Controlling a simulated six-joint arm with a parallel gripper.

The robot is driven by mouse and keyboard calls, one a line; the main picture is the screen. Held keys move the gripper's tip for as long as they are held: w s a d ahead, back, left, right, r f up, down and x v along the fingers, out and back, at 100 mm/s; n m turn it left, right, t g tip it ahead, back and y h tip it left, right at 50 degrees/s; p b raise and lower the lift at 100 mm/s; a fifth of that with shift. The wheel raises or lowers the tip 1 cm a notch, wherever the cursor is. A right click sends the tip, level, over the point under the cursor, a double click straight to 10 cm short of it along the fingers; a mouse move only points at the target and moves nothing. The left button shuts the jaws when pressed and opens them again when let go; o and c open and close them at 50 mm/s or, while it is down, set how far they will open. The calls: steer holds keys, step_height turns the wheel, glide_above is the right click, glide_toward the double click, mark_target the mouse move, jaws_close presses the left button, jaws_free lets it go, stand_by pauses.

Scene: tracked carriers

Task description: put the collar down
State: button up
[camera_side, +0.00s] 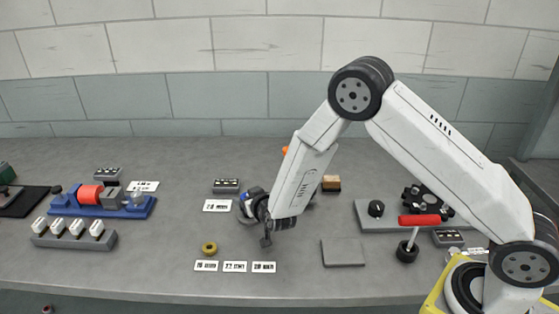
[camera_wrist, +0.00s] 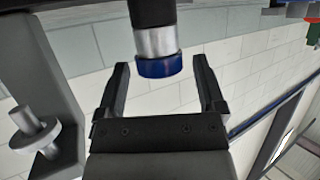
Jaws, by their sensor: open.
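A small olive-yellow ring (camera_side: 209,248), which looks like the collar, lies flat on the grey table in the side view, apart from my gripper. My gripper (camera_side: 262,225) is low over the table to the right of the ring, partly hidden by my own arm. In the wrist view my gripper (camera_wrist: 160,78) is open, with one finger on each side of a silver cylinder with a blue end band (camera_wrist: 158,66). Gaps show between the cylinder and both fingers. A blue and silver part also shows beside my wrist in the side view.
White labels (camera_side: 235,267) lie in front of my gripper. A flat grey plate (camera_side: 343,253) lies to the right, near a red-handled tool (camera_side: 419,220). A blue fixture with a red cylinder (camera_side: 91,196) and a rack of white blocks (camera_side: 73,240) stand left.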

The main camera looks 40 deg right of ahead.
steer(key=shift+s+r, duration=0.1)
steer(key=v, duration=0.7)
steer(key=shift+s+r, duration=0.2)
stand_by(0.8)
steer(key=s+d+r+n+g+y, duration=0.1)
steer(key=s+d+r+g, duration=0.1)
steer(key=s, duration=0.4)
steer(key=s+d+r+n+g+y, duration=0.1)
steer(key=s+d+r+g, duration=0.1)
steer(key=s+g, duration=0.3)
steer(key=s+d+r+n+g+y, duration=0.1)
steer(key=s+d+r+g, duration=0.1)
steer(key=s, duration=0.7)
steer(key=shift+d+g+y, duration=0.3)
steer(key=shift+g, duration=0.5)
steer(key=shift+o, duration=0.5)
steer(key=shift+s, duration=0.1)
